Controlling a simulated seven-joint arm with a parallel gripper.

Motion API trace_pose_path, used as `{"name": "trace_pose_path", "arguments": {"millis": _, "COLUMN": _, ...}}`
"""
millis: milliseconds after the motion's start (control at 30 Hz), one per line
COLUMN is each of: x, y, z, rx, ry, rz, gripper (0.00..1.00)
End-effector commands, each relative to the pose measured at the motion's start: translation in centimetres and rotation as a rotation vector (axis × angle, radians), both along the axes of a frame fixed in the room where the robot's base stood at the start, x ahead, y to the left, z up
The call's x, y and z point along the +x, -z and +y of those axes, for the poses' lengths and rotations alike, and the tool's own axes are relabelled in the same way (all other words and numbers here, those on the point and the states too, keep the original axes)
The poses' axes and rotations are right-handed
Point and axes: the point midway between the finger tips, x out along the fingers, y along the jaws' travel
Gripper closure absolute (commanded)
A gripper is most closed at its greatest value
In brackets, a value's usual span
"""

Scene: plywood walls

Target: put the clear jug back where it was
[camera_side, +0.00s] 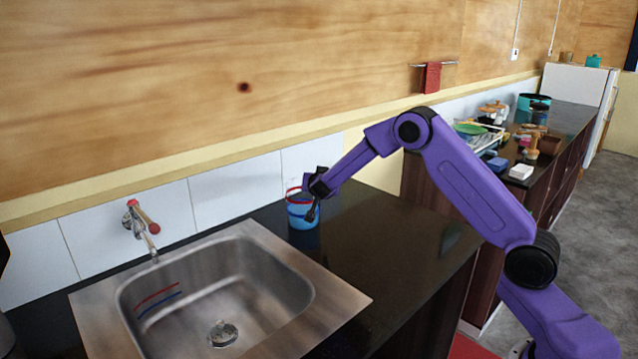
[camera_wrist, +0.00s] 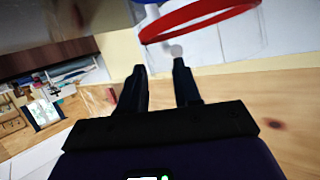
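The clear jug (camera_side: 302,214) stands upright on the dark counter between the sink and the wall tiles' right end, in the side view. It has a red rim and looks blue lower down. In the wrist view its red rim (camera_wrist: 198,20) and see-through wall fill the top right, just beyond the fingertips. My gripper (camera_side: 313,207) is at the jug's right side, fingers pointing down, overlapping its edge in the side view. In the wrist view the two dark fingers (camera_wrist: 160,70) are apart, with no jug wall seen clamped between them. Whether they touch the jug is unclear.
A steel sink (camera_side: 340,298) with a wall tap (camera_side: 142,225) lies left of the jug. Red and blue streaks show on the sink's inner wall. The counter (camera_side: 390,240) right of the jug is clear. Crowded dishes (camera_side: 485,140) stand on the far counter behind my arm.

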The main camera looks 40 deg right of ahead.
Motion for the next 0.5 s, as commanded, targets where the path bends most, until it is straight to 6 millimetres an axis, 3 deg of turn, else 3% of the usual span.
{"name": "trace_pose_path", "arguments": {"millis": 267, "x": -0.3, "y": -0.3, "z": 0.3, "rx": -0.001, "ry": -0.001, "rz": 0.0, "gripper": 0.67}}
{"name": "trace_pose_path", "arguments": {"millis": 500, "x": -2.9, "y": -1.8, "z": 2.7, "rx": -0.001, "ry": -0.004, "rz": 0.0, "gripper": 0.67}}
